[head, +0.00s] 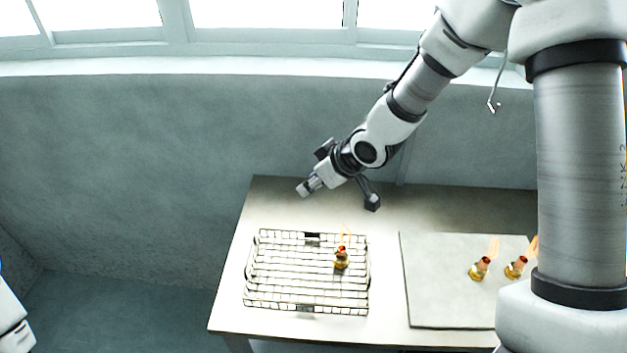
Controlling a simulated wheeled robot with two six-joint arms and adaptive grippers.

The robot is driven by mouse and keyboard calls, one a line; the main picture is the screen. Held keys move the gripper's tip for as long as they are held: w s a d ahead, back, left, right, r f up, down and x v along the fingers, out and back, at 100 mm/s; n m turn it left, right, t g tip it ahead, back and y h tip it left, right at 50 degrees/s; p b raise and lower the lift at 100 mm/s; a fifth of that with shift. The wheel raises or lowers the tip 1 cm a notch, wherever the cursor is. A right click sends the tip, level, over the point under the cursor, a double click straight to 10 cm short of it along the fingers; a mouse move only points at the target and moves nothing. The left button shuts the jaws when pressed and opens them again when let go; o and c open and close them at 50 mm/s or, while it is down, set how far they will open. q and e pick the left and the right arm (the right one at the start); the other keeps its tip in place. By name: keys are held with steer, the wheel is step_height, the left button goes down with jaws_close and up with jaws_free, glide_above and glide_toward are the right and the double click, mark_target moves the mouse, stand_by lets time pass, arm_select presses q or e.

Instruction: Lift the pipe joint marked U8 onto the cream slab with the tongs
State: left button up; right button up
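A small brass-coloured pipe joint (341,260) with a red top stands on the wire mesh (262,300), near its right side. Two similar pipe joints, one (479,270) and another (515,268), are on the cream slab (440,308). A faint orange, flame-like shape shows above each joint. Their marks are too small to read, so I cannot tell which is U8. My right gripper (346,177) is above the back of the table, behind the mesh and apart from the joints. Its dark parts are angled and its grip is unclear.
The mesh and slab lie side by side on a pale table (384,275), with a narrow bare strip between them. A wall (140,150) with windows stands behind the table. My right arm hides the slab's right part.

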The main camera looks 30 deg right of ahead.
step_height(320, 180, down, 7)
steer(key=b, duration=0.6)
jaws_close()
step_height(320, 180, up, 12)
steer(key=p, duration=1.2)
